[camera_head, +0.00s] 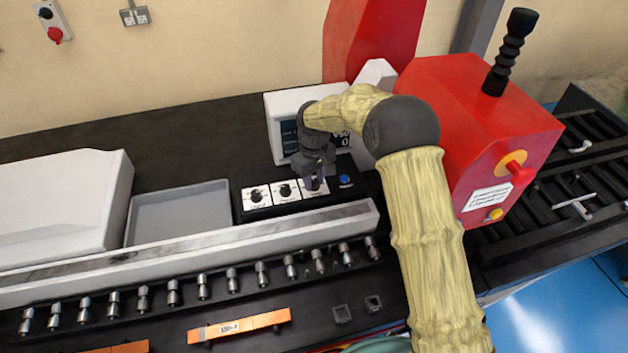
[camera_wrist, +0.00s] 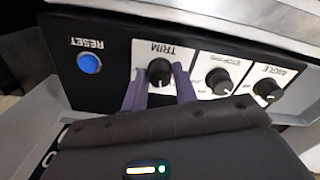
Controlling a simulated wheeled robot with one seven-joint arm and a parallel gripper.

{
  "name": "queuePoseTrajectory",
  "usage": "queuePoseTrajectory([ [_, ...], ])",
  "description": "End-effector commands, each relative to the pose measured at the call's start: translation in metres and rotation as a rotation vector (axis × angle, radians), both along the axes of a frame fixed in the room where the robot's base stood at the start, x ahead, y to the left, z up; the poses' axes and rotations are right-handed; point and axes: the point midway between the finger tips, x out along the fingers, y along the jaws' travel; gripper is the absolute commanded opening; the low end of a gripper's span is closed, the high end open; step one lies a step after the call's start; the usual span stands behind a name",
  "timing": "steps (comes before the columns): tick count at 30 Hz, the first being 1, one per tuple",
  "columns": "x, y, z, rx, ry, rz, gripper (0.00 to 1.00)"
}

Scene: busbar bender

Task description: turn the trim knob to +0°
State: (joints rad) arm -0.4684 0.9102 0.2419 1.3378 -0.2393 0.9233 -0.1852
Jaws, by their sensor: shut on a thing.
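The trim knob (camera_wrist: 159,71) is a small black dial on a white plate marked TRIM, upside down in the wrist view. My gripper (camera_wrist: 160,85) has its two purple fingers on either side of this knob and is shut on it. In the head view my gripper (camera_head: 316,180) covers most of the rightmost white dial plate (camera_head: 313,186) of the black control panel. The knob's pointer and the angle it reads cannot be made out. A display (camera_head: 291,136) behind the wrist is partly hidden by my arm.
Beside it are the stop knob (camera_wrist: 220,81), the angle knob (camera_wrist: 266,89) and the blue reset button (camera_wrist: 89,63). A red machine (camera_head: 485,120) with a black lever stands to the right. A grey tray (camera_head: 180,212) lies left of the panel. A metal rail (camera_head: 230,238) runs in front.

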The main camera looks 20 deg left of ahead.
Motion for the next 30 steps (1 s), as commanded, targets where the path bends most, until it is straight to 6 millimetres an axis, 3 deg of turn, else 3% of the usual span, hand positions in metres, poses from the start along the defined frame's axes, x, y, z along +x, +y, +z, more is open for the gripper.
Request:
queuePoseTrajectory([
  [30, 0.0014, 0.0022, 0.0034, 0.002, -0.009, 0.955, 0.06],
])
